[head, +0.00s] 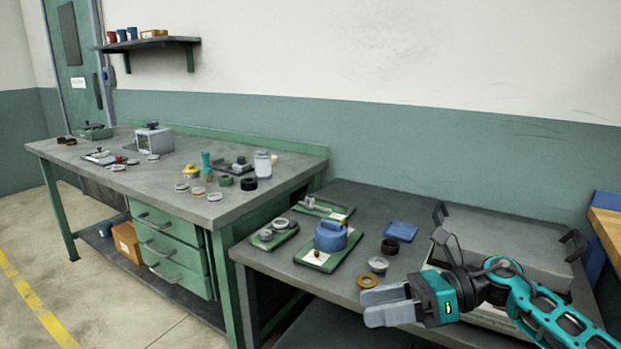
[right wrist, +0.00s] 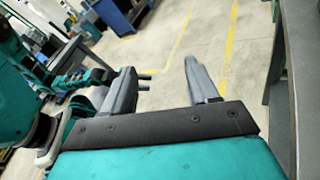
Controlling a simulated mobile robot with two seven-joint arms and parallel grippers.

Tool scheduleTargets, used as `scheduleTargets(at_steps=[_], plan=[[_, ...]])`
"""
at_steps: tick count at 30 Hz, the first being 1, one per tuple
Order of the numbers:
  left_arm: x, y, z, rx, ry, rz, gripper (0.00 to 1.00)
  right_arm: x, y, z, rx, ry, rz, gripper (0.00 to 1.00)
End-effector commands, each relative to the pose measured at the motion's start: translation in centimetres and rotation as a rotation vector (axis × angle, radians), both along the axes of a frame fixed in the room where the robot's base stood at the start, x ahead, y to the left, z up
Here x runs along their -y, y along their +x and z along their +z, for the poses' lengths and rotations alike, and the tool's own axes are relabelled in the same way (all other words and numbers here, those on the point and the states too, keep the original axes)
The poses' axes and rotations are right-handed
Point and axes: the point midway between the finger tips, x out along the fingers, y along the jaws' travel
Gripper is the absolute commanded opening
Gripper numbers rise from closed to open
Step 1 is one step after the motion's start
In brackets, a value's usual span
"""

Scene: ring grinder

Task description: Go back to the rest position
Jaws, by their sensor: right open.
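My right gripper (head: 388,304) comes in from the lower right of the head view, over the front edge of the lower grey table (head: 350,195). Its grey fingers point left and nothing is between them. In the right wrist view its two fingers (right wrist: 160,85) stand wide apart with bare floor beyond. A brass-coloured ring (head: 367,281) lies on the table just behind the fingers, apart from them. The blue round grinder (head: 331,236) sits on a green plate further back. My left gripper does not show in the head view.
A grey case-like box (head: 500,245) stands at the table's right, behind my right arm. A dark ring (head: 390,246), a grey round part (head: 378,265) and a blue pad (head: 401,231) lie nearby. A longer workbench (head: 130,190) with several small items stands left.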

Motion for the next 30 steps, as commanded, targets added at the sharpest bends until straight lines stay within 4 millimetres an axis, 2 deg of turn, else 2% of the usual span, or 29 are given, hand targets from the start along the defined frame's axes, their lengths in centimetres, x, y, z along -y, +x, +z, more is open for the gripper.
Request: scheduleTargets(at_steps=[1, 5, 8, 11, 14, 17, 21, 24, 26, 27, 30], plan=[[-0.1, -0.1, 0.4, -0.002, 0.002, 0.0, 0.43, -1.6, -0.7, 0.0, -0.105, 0.112, -0.058, 0.59], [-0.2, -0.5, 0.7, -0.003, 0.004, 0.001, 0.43, -3.7, -1.2, 0.2, -0.412, 0.398, -0.238, 0.59], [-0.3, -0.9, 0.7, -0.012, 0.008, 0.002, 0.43, -3.7, -1.4, -0.4, -0.68, 0.612, -0.385, 0.59], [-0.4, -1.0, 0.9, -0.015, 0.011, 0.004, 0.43, -2.6, -1.6, -2.0, -0.966, 0.819, -0.535, 0.59], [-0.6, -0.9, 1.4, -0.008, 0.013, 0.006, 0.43, -0.8, -2.4, -4.7, -1.263, 1.021, -0.692, 0.59], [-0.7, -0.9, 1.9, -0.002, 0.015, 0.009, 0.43, 1.4, -4.3, -8.4, -1.563, 1.223, -0.855, 0.59], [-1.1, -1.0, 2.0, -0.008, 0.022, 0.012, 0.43, 4.2, -8.8, -14.2, -1.956, 1.494, -1.086, 0.59], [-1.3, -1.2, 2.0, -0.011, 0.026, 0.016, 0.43, 5.5, -12.6, -17.5, -2.173, 1.656, -1.226, 0.59], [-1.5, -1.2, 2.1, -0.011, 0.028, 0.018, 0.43, 6.0, -14.7, -19.0, -2.268, 1.731, -1.296, 0.59], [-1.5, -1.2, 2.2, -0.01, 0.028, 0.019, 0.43, 6.2, -15.8, -19.7, 2.222, -1.699, 1.277, 0.59], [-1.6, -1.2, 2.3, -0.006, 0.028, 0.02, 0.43, 6.6, -17.8, -20.9, 2.129, -1.635, 1.238, 0.59]])
